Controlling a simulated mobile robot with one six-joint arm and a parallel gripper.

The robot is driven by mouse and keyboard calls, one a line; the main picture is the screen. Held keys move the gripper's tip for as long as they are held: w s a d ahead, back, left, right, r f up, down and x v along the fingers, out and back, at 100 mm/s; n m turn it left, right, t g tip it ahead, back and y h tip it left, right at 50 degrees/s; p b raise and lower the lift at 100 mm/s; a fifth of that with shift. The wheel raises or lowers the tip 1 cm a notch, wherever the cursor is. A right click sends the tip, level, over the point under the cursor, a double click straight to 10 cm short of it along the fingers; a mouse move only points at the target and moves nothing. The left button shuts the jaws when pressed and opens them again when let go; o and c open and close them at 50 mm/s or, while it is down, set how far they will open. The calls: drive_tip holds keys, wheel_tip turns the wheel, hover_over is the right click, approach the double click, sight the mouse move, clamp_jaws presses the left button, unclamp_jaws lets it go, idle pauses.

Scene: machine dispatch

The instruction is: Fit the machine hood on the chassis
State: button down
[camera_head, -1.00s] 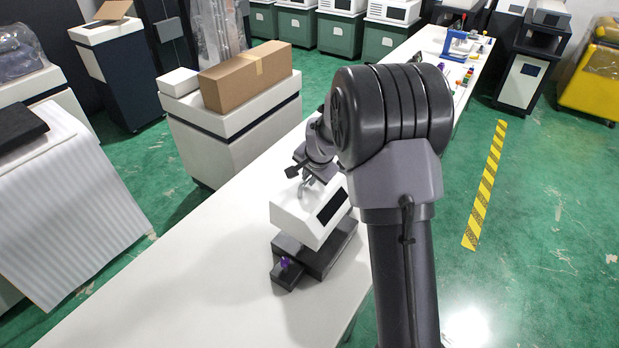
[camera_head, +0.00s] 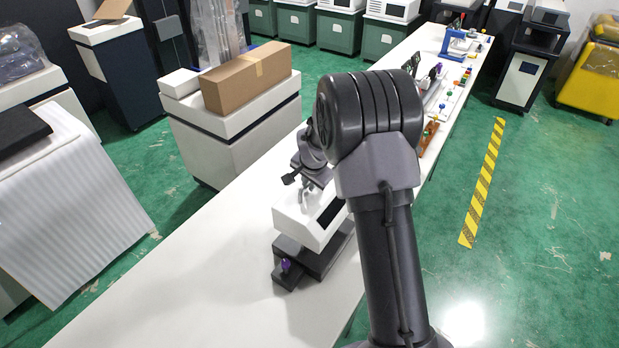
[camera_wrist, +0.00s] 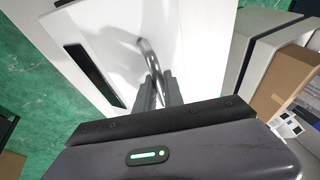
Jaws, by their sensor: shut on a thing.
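The white machine hood (camera_head: 296,226) has a dark window on its sloped side and a bent metal handle on top. It appears above the black chassis (camera_head: 318,262) on the white table; a dark gap shows beneath its near edge, and I cannot tell whether they touch. The chassis has a small step with a purple knob (camera_head: 286,265) at its near left. My gripper (camera_wrist: 160,88) is shut on the hood's handle (camera_wrist: 150,58); the hood (camera_wrist: 130,22) fills the upper wrist view. In the head view my arm partly hides the gripper and the hood's right side.
The white table (camera_head: 190,275) is clear to the left and front. Small coloured parts and a blue device (camera_head: 456,44) stand at its far end. A cardboard box (camera_head: 246,78) rests on a cabinet beyond the left edge. Yellow-striped tape (camera_head: 483,182) marks the floor at right.

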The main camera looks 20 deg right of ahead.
sight(310, 194)
drive_tip(key=shift+f+b, duration=1.9)
drive_tip(key=shift+f, duration=0.7)
drive_tip(key=shift+b, duration=0.85)
drive_tip(key=shift+f+b, duration=1.65)
drive_tip(key=shift+b, duration=0.25)
drive_tip(key=c, duration=1.4)
unclamp_jaws()
drive_tip(key=shift+s, duration=0.1)
drive_tip(key=shift+o, duration=0.2)
drive_tip(key=p+v, duration=0.3)
drive_tip(key=v, duration=1.4)
drive_tip(key=shift+r, duration=0.25)
drive_tip(key=shift+a, duration=0.15)
